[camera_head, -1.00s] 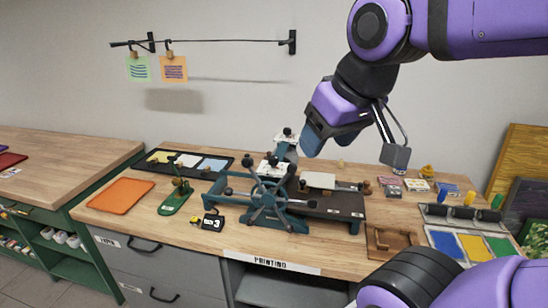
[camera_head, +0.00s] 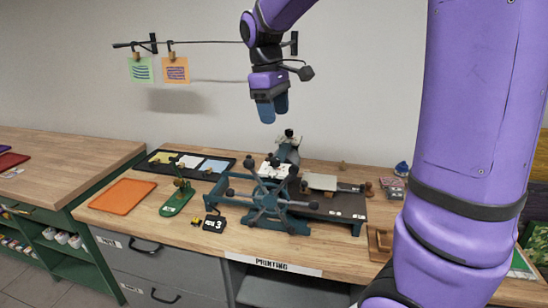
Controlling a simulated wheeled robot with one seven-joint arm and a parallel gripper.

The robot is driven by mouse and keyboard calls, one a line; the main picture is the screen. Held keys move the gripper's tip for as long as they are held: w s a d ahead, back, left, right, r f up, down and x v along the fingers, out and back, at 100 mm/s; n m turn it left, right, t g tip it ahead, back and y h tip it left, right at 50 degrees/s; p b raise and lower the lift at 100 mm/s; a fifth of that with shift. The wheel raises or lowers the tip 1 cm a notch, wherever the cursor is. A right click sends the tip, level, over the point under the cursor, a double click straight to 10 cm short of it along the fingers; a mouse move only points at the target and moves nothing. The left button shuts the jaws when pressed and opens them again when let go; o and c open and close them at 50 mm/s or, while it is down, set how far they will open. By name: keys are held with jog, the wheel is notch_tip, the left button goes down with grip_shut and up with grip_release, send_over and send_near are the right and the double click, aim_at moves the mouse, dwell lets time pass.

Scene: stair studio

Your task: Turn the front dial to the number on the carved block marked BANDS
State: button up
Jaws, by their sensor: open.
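A teal printing press (camera_head: 275,222) with a spoked wheel stands on the wooden bench. Two white-topped parts with dark knobs sit on it; the nearer one (camera_head: 268,169), which looks like the front dial, is just behind the wheel, and the other (camera_head: 290,138) is behind it. Their numbers are too small to read. A small dark block (camera_head: 214,224) showing a 3 lies left of the wheel; its word is not clearly legible. My gripper (camera_head: 268,112) is open and empty, pointing down in the air above the nearer dial, apart from it.
The press bed (camera_head: 335,207) extends right. My arm hides much of the bench's right side.

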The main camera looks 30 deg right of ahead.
jog(key=n+g+h, duration=0.1)
jog(key=n+g, duration=0.1)
send_near(275, 158)
jog(key=x, duration=0.9)
jog(key=shift+s+a+f, duration=0.1)
jog(key=shift+s+f, duration=0.1)
jog(key=c, duration=0.9)
